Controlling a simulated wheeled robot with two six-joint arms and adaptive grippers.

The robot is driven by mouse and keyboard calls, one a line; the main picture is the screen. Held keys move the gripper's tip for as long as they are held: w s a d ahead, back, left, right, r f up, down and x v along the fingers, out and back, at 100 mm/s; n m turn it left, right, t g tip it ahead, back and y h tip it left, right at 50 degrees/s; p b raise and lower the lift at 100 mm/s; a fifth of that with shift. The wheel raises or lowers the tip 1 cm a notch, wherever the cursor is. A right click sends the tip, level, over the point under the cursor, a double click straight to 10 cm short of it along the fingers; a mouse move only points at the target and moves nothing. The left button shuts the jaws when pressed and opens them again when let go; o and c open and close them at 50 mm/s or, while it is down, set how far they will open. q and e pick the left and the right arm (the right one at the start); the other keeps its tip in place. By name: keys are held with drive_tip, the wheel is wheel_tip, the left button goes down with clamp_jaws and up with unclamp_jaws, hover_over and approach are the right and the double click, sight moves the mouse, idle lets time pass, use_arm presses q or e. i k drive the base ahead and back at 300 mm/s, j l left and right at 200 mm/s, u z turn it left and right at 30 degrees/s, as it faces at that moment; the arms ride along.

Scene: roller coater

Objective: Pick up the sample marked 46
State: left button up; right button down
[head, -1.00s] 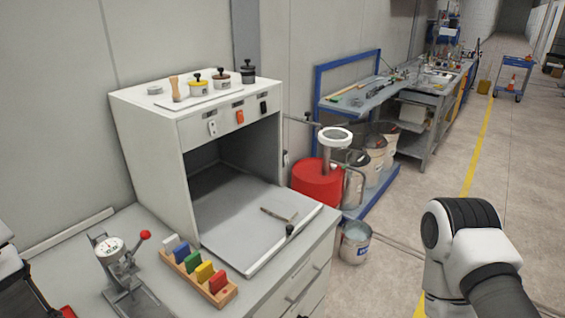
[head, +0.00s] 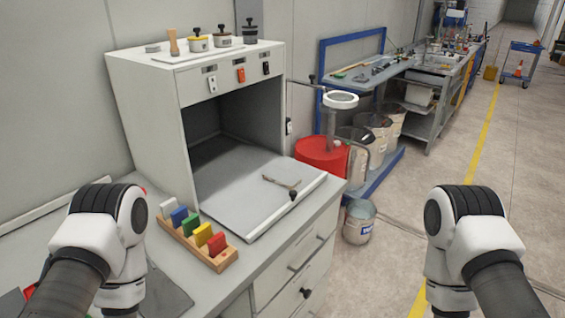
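A wooden rack (head: 222,262) on the bench holds several upright coloured samples in a row: a white one (head: 168,208), a blue one (head: 179,217), a green one (head: 190,224), a yellow one (head: 203,235) and a red one (head: 217,243). No number can be read on any of them, so I cannot tell which is marked 46. My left arm stands at the lower left, in front of the bench and left of the rack. My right arm is at the lower right, over the floor. Neither gripper's fingers show.
A white open-fronted cabinet (head: 150,110) stands behind the rack, with a tray (head: 240,205) in its opening. Small pots (head: 198,42) stand on its top. A red drum (head: 322,152) and a metal bucket (head: 358,222) are to the right.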

sight(290, 181)
drive_tip(key=i+l+z, duration=0.1)
drive_tip(key=i+z, duration=0.15)
drive_tip(key=z, duration=0.2)
drive_tip(key=i+z, duration=0.25)
drive_tip(key=z, duration=0.25)
